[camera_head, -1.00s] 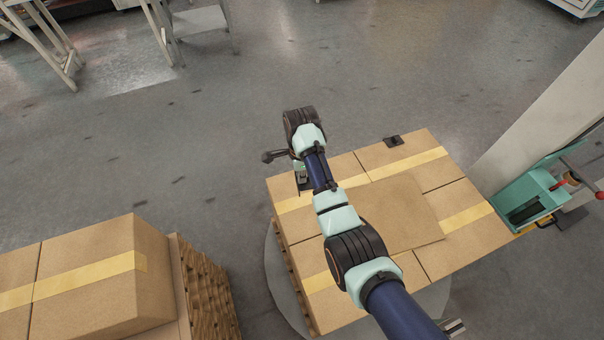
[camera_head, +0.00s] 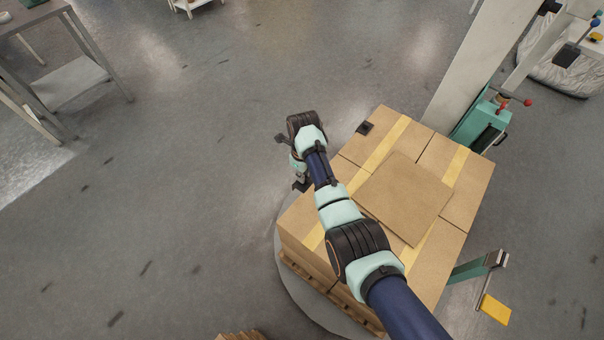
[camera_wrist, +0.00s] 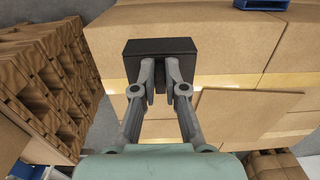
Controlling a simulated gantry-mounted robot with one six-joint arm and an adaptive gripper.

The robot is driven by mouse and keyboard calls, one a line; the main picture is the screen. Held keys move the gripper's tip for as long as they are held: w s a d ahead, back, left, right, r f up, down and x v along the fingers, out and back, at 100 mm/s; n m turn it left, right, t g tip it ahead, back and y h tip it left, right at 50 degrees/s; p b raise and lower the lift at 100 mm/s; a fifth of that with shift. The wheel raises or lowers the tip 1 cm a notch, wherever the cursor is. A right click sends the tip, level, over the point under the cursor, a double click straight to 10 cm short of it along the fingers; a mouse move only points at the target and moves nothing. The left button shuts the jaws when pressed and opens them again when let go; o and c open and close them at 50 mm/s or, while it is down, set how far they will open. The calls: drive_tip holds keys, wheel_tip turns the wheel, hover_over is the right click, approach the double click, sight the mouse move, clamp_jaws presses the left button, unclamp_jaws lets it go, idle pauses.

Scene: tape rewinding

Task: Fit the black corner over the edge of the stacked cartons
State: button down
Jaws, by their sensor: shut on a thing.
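The stacked cartons (camera_head: 405,215) stand on a pallet, with yellow tape bands and a flat cardboard sheet on top. My gripper (camera_wrist: 160,80) is shut on the black corner (camera_wrist: 160,46) in the wrist view. The black corner appears against the cartons (camera_wrist: 225,45), close to their left edge. I cannot tell whether it touches them. In the head view my gripper (camera_head: 301,183) is at the stack's left edge, and the held piece is mostly hidden. Another black corner (camera_head: 365,128) sits on the stack's far left edge.
A round grey plate (camera_head: 290,285) lies under the pallet. A pale column (camera_head: 480,65) with a teal carriage (camera_head: 484,122) stands at the far right of the stack. A yellow-ended part (camera_head: 495,309) is at the lower right.

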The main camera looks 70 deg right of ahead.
drive_tip(key=b, duration=0.6)
hover_over(303, 196)
drive_tip(key=shift+w+f, duration=0.1)
drive_tip(key=shift+f, duration=2.95)
drive_tip(key=shift+r+p, duration=0.15)
drive_tip(key=shift+p, duration=0.35)
drive_tip(key=shift+f, duration=0.25)
drive_tip(key=shift+f+b, duration=1.15)
drive_tip(key=shift+f, duration=0.5)
drive_tip(key=shift+f+b, duration=0.35)
drive_tip(key=shift+f, duration=0.35)
drive_tip(key=c, duration=0.7)
unclamp_jaws()
drive_tip(key=shift+c, duration=0.2)
drive_tip(key=shift+r, duration=0.15)
